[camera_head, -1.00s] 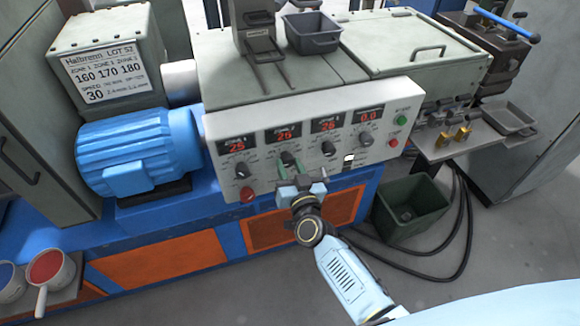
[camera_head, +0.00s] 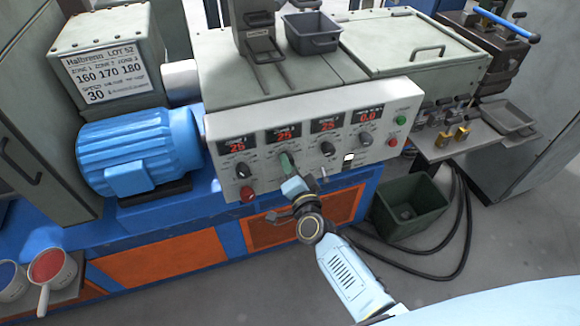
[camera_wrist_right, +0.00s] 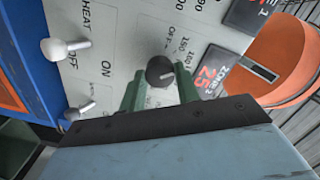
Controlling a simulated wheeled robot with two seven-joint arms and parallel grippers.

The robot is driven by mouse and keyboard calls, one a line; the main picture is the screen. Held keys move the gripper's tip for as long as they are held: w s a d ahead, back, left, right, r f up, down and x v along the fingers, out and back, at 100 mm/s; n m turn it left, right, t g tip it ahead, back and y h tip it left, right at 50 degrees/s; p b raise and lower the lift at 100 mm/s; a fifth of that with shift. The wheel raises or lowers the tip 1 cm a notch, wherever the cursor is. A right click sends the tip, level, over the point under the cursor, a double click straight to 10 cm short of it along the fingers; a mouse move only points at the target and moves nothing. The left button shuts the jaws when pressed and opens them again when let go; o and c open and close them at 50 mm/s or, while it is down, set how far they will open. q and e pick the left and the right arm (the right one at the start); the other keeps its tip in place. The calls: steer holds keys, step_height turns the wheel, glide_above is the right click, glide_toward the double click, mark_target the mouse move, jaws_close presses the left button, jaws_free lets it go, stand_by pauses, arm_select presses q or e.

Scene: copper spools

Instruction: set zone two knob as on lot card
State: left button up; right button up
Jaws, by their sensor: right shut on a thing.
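The lot card (camera_head: 103,73) on the grey hopper at upper left reads 160, 170, 180 for zones 1, 2, 3 and speed 30. My right gripper (camera_head: 286,161) is at the control panel (camera_head: 228,182), below the second red display (camera_head: 284,134), which reads 25. In the right wrist view, the dark round zone two knob (camera_wrist_right: 160,70) sits between the green fingers of my right gripper (camera_wrist_right: 160,90), which is shut on it. In the head view the fingers mostly hide this knob. My left gripper is not visible.
Other knobs stand close on both sides: the zone one knob (camera_head: 241,171) and the zone three knob (camera_head: 327,149). White toggle switches (camera_wrist_right: 52,48) show in the right wrist view. A green bin (camera_head: 410,210) stands on the floor.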

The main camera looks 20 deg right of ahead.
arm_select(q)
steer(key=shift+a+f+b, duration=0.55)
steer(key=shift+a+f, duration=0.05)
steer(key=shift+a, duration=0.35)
arm_select(e)
steer(key=shift+m, duration=3.5)
steer(key=o, duration=1)
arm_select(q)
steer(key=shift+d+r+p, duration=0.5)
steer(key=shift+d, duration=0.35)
arm_select(e)
steer(key=s, duration=1.3)
steer(key=shift+s+d+r, duration=0.25)
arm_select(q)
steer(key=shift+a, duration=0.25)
